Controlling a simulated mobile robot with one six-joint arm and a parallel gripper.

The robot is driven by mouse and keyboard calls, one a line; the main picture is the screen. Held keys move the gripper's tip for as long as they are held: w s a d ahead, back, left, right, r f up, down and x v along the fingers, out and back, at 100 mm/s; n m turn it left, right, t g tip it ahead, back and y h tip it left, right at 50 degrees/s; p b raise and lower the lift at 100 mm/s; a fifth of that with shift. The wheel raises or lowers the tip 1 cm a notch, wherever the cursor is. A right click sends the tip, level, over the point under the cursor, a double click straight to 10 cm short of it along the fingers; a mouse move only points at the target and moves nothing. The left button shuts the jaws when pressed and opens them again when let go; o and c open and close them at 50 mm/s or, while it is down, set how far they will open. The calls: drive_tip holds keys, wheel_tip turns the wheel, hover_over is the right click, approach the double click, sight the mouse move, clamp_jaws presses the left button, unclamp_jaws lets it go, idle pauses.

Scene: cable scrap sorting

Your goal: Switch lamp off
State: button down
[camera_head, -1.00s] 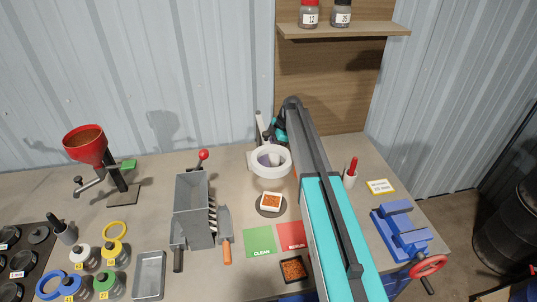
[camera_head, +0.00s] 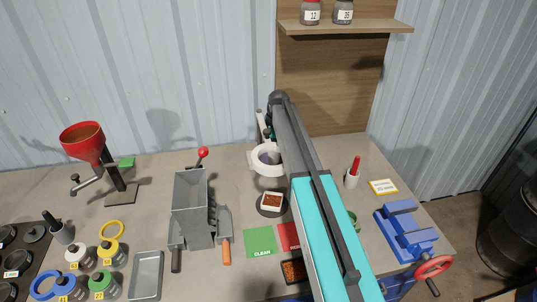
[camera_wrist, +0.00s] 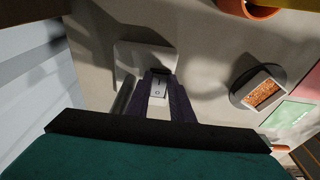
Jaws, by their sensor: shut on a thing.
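The white ring lamp (camera_head: 256,160) stands at the back of the bench in the head view, its right side covered by my arm. Its pale post (camera_head: 262,124) rises behind it. In the wrist view a pale rectangular base (camera_wrist: 130,62) lies on the bench, and a small light switch block (camera_wrist: 158,92) with dark marks shows at it. My gripper (camera_wrist: 160,82) has its dark purple fingers on both sides of this block, shut on it. The fingertips are hidden in the head view. I cannot tell whether the lamp is lit.
A dish of copper granules (camera_head: 272,200) stands on a dark disc in front of the lamp. Green (camera_head: 260,241) and red (camera_head: 287,237) mats lie nearer. A grey lever machine (camera_head: 190,205) stands left; a blue vise (camera_head: 405,230) and a red-tipped holder (camera_head: 353,175) stand right.

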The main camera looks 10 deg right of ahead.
drive_tip(key=c, duration=1.6)
unclamp_jaws()
drive_tip(key=shift+o, duration=0.2)
drive_tip(key=shift+r, duration=0.1)
